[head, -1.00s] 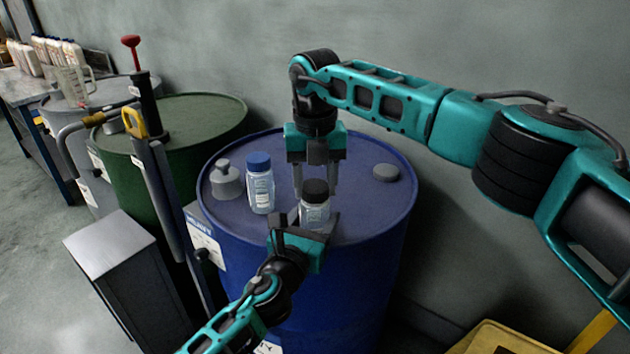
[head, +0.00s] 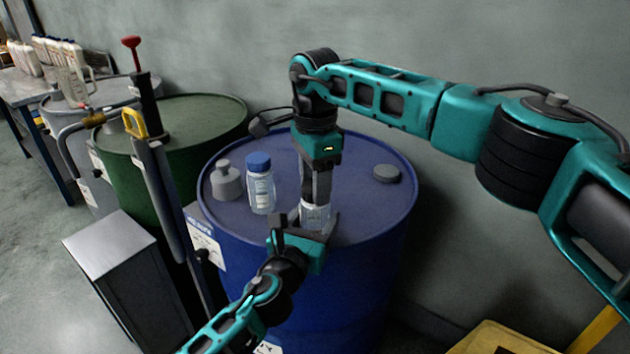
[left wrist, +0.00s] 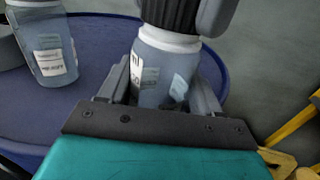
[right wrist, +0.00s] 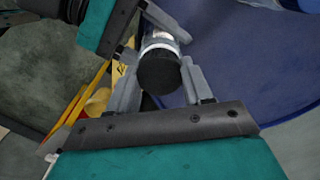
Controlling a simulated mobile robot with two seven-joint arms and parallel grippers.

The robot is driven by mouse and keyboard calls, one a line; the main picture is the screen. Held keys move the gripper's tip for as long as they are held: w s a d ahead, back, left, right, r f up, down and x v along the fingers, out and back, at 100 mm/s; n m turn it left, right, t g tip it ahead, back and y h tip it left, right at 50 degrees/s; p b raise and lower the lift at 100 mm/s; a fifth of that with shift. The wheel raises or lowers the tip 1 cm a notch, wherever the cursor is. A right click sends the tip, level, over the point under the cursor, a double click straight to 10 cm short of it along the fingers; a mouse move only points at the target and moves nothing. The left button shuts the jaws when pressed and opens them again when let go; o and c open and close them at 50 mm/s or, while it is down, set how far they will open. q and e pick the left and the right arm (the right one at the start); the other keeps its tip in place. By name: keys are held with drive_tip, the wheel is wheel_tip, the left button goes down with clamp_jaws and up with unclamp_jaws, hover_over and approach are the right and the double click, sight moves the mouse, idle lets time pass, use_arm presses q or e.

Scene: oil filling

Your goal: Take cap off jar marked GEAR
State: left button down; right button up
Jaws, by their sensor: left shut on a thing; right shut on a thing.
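The clear jar (head: 315,217) with a black cap stands upright near the front of the blue drum's top (head: 350,180). My left gripper (head: 306,229) is shut around the jar's body from the front; the left wrist view shows the jar body (left wrist: 158,72) between its fingers. My right gripper (head: 316,198) points down from above and is shut on the black cap (right wrist: 160,72). The cap still sits on the jar, and in the head view the fingers hide it. The label print is too blurred to read.
A second jar with a blue cap (head: 260,183) stands just left on the drum, beside a grey fitting (head: 225,182). A flat grey bung (head: 387,173) lies at the right. A green drum (head: 190,125) and a hand pump (head: 152,150) stand to the left.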

drive_tip(key=n, duration=0.5)
drive_tip(key=shift+n, duration=0.3)
drive_tip(key=n, duration=0.5)
drive_tip(key=shift+r, duration=0.15)
drive_tip(key=shift+r, duration=0.95)
drive_tip(key=shift+r, duration=0.1)
drive_tip(key=shift+r, duration=1.95)
use_arm(q)
drive_tip(key=shift+c, duration=0.7)
unclamp_jaws()
